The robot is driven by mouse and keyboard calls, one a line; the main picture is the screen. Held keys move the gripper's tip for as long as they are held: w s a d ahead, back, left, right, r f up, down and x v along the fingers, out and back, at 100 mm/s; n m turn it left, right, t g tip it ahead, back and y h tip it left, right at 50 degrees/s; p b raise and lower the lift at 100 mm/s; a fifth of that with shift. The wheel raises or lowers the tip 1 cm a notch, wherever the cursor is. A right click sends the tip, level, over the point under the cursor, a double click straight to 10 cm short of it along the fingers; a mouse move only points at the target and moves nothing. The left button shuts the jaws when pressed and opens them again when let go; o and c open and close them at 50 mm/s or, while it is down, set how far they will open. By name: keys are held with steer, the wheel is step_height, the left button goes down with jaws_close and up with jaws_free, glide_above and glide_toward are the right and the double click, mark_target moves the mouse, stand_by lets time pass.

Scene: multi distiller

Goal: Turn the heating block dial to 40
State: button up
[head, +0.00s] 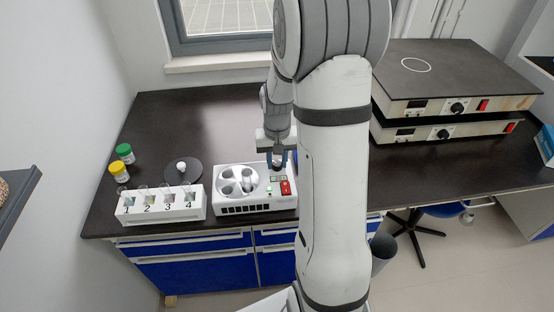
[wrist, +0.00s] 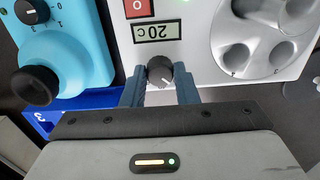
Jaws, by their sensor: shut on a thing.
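The heating block (head: 240,208) is a white box on the dark bench in the head view, with round wells on its left and a red switch (head: 286,187) on its right. In the wrist view its dial (wrist: 160,72) is a small black knob with a white mark, beside the display (wrist: 156,31), which reads 20 C. My gripper (wrist: 160,88) is shut on the dial, with one blue finger on each side of it. In the head view my gripper (head: 277,162) is over the block's back right part and hides the dial.
A white tube rack (head: 160,211) stands just left of the block, with green-capped and yellow-capped jars (head: 121,173) behind it. A blue device with a black knob (wrist: 36,85) is close beside the block in the wrist view. Two stacked hotplates (head: 450,75) stand at right.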

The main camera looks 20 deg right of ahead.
mark_target(277, 163)
steer(key=shift+m, duration=0.3)
steer(key=m+b, duration=0.1)
steer(key=m, duration=0.2)
steer(key=shift+m+b, duration=0.3)
steer(key=shift+m, duration=2.3)
steer(key=o, duration=1)
steer(key=shift+r, duration=0.1)
step_height(277, 163, up, 8)
steer(key=shift+f, duration=0.15)
